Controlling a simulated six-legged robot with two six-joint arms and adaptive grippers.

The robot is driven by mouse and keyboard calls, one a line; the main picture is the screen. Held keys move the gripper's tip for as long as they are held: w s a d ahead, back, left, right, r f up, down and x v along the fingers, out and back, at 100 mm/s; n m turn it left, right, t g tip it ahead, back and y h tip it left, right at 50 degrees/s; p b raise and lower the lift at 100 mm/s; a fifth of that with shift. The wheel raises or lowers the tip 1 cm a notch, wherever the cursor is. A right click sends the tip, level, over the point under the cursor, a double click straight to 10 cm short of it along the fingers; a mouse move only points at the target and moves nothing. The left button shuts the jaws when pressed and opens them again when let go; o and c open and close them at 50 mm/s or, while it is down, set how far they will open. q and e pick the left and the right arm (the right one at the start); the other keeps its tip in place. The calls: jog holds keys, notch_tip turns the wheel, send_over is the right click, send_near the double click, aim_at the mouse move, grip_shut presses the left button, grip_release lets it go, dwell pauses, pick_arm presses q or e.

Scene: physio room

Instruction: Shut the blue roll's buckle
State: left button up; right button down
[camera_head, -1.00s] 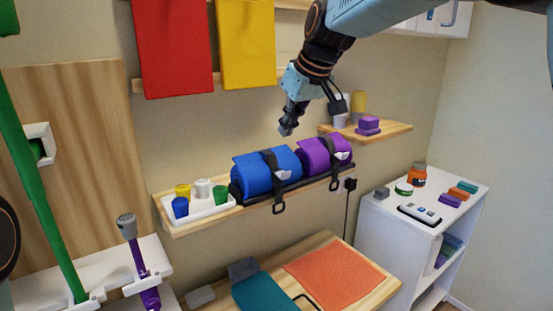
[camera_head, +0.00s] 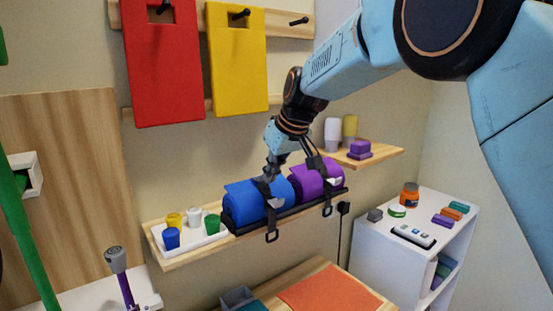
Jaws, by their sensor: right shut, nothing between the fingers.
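The blue roll (camera_head: 240,205) lies on its side on the wall shelf, on a dark tray. A black strap (camera_head: 266,190) goes over its right part, with a small silver buckle piece (camera_head: 277,203) on the front and a black loop (camera_head: 271,238) hanging below. My right gripper (camera_head: 271,174) is shut and empty. It points down at the top of the blue roll, beside the strap; I cannot tell whether it touches. Its fingers partly hide the strap's top. My left gripper is not in view.
A purple roll (camera_head: 312,183) with its own strap lies just right of the blue roll. A white tray (camera_head: 205,241) with several small cups stands left of it. A higher shelf (camera_head: 380,158) with cups and purple blocks is behind right. Red (camera_head: 165,80) and yellow (camera_head: 238,70) boards hang above.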

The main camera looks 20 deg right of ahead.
aim_at(272, 200)
jog(key=x, duration=0.3)
jog(key=shift+w+f+p, duration=0.1)
jog(key=shift+f+p, duration=0.2)
jog(key=shift+f, duration=0.05)
jog(key=shift+s+d+f, duration=0.1)
jog(key=shift+s+d, duration=0.05)
jog(key=shift+s, duration=0.4)
jog(key=shift+s+d, duration=0.1)
jog(key=shift+s, duration=0.45)
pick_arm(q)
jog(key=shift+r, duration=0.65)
pick_arm(e)
jog(key=shift+s+d+f, duration=0.15)
jog(key=shift+s+d, duration=0.25)
jog(key=shift+s, duration=0.35)
jog(key=shift+a, duration=0.1)
